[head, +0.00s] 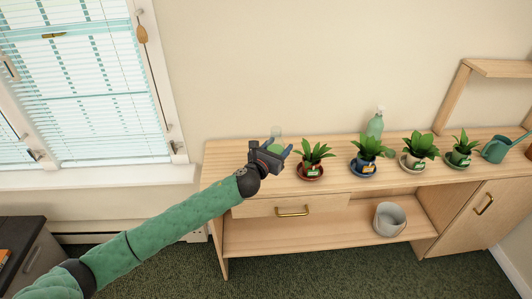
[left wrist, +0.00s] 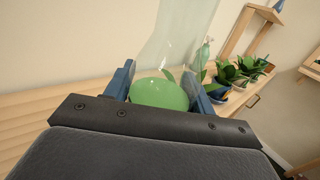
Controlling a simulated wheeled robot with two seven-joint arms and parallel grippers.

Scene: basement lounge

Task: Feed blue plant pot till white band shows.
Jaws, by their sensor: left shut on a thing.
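My left gripper (head: 277,152) is shut on a clear bottle (head: 276,132) above the left end of the wooden counter. In the left wrist view the clear bottle (left wrist: 178,45) stands between the blue fingers (left wrist: 163,88), with green liquid low in it. The bottle's top is cut off there, and its lower part is hidden by the gripper. The blue plant pot (head: 361,167) holds a leafy plant and sits on a saucer, right of the gripper and apart from it. A small label shows at the pot; I cannot make out a white band. My right gripper is not in view.
A red-potted plant (head: 312,171) stands between my gripper and the blue pot. A white pot (head: 412,163), a green pot (head: 460,158) and a watering can (head: 496,150) stand farther right. A spray bottle (head: 375,125) is behind. A grey bucket (head: 389,220) sits on the lower shelf.

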